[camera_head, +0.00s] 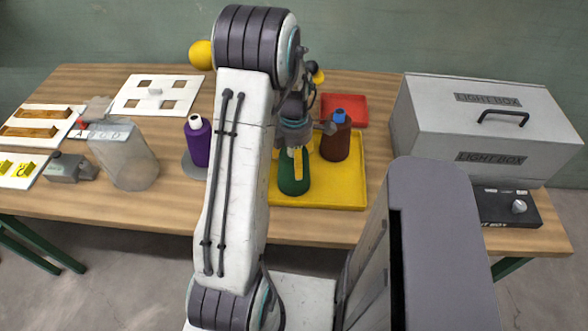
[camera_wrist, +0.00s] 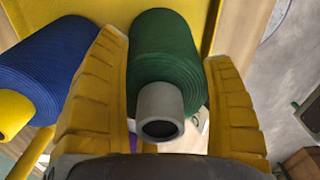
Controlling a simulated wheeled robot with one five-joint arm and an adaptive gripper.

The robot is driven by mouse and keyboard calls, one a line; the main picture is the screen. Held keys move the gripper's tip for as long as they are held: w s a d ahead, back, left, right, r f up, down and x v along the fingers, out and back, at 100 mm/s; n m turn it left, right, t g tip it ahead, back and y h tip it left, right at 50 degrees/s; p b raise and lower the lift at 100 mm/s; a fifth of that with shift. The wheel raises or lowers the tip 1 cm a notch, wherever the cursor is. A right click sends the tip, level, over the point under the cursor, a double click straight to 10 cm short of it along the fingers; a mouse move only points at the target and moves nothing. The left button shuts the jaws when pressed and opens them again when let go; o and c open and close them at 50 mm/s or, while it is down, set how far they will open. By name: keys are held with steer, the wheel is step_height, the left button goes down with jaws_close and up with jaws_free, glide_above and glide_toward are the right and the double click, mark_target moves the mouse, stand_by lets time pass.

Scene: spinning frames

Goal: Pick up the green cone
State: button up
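The green cone (camera_head: 293,181) stands on the yellow tray (camera_head: 338,198) in the head view, partly hidden by my gripper. In the wrist view the green cone (camera_wrist: 165,55) lies between my two yellow fingers, its grey tip toward the camera. My gripper (camera_wrist: 168,60) has one finger on each side of it. The fingers look close to its sides, but I cannot tell whether they press on it. The cone's base appears to be at the tray in the head view.
A blue cone (camera_wrist: 52,65) with a yellow tip is close beside my left finger. A brown cone (camera_head: 335,143) with a blue tip stands right of the green one, a purple cone (camera_head: 197,143) to the left. A grey light box (camera_head: 485,125) stands at right.

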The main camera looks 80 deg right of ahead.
steer(key=c, duration=0.7)
steer(key=shift+r, duration=0.1)
